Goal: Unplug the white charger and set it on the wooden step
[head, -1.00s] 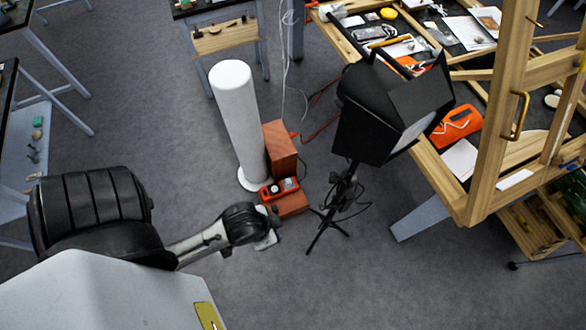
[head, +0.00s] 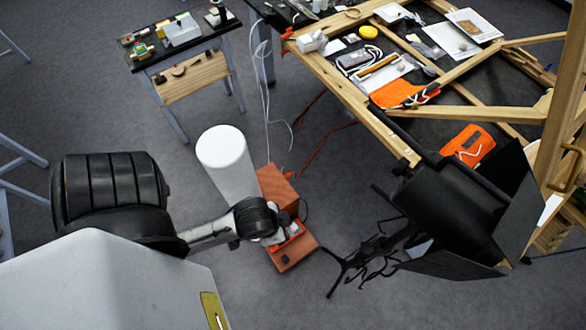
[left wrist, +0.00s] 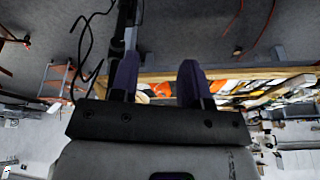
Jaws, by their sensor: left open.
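The reddish-brown wooden step (head: 276,184) stands on the floor right of a white column, with a lower tread (head: 291,259) at its front. An orange-red socket-like unit (head: 299,230) sits on it, partly covered by my left gripper (head: 277,236). I cannot clearly make out the white charger there; the gripper may hide it. In the left wrist view the left gripper's two purple fingers (left wrist: 160,82) are apart, with nothing seen between them. The right gripper is not in view.
The white column (head: 225,160) stands close left of the step. A black lamp on a stand (head: 450,220) is at the right, its dark legs near the step. A cluttered wooden-framed workbench (head: 350,85) is behind. Red and white cables trail nearby.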

